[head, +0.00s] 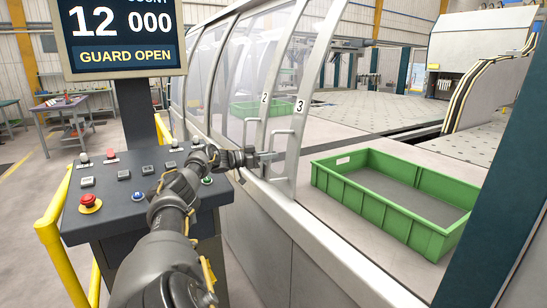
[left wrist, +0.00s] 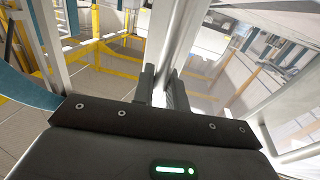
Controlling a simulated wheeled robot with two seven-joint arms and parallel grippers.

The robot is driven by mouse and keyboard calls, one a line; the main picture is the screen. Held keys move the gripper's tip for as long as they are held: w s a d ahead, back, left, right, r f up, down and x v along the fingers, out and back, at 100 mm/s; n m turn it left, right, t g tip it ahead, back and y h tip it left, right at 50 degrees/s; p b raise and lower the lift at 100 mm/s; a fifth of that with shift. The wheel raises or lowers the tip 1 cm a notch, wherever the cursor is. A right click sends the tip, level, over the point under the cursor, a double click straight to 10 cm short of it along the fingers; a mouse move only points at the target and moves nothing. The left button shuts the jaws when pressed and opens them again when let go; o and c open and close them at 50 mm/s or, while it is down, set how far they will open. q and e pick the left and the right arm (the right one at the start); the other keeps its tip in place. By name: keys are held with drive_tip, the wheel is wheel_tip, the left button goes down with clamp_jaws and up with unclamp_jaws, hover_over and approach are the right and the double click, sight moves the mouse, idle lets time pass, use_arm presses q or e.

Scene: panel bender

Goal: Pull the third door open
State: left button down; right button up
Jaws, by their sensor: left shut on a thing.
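The third door (head: 312,72) is a clear curved panel in a pale frame, marked with a "3" label (head: 300,106). It stands close beside the second door's "2" label (head: 265,98), with an open gap to its right. Its pale bar handle (head: 291,150) is low on the frame. My left gripper (head: 267,157) reaches in from the left and is shut on this handle. In the left wrist view, the dark fingers (left wrist: 164,92) close around a pale upright bar, partly hidden by the gripper body. My right gripper is in neither view.
A control desk (head: 130,190) with buttons and a red emergency stop (head: 90,203) stands below my left arm. A screen (head: 120,35) reads "GUARD OPEN". A green crate (head: 340,185) sits inside the opening. A dark post (head: 500,220) stands at the right. A yellow rail (head: 50,235) is at the left.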

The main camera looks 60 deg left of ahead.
use_arm(q)
drive_tip(key=c, duration=1.5)
unclamp_jaws()
drive_tip(key=shift+w+d+f, duration=0.1)
drive_tip(key=shift+w+d, duration=0.05)
drive_tip(key=shift+d, duration=0.05)
drive_tip(key=shift+o, duration=0.2)
drive_tip(key=shift+a, duration=0.1)
drive_tip(key=shift+s+a+f+b, duration=0.15)
drive_tip(key=shift+s+b, duration=0.25)
drive_tip(key=shift+s, duration=0.3)
drive_tip(key=s+a+b, duration=0.1)
drive_tip(key=s+b, duration=0.2)
drive_tip(key=s, duration=0.6)
drive_tip(key=shift+s+a+b, duration=0.15)
drive_tip(key=shift+a+b, duration=0.15)
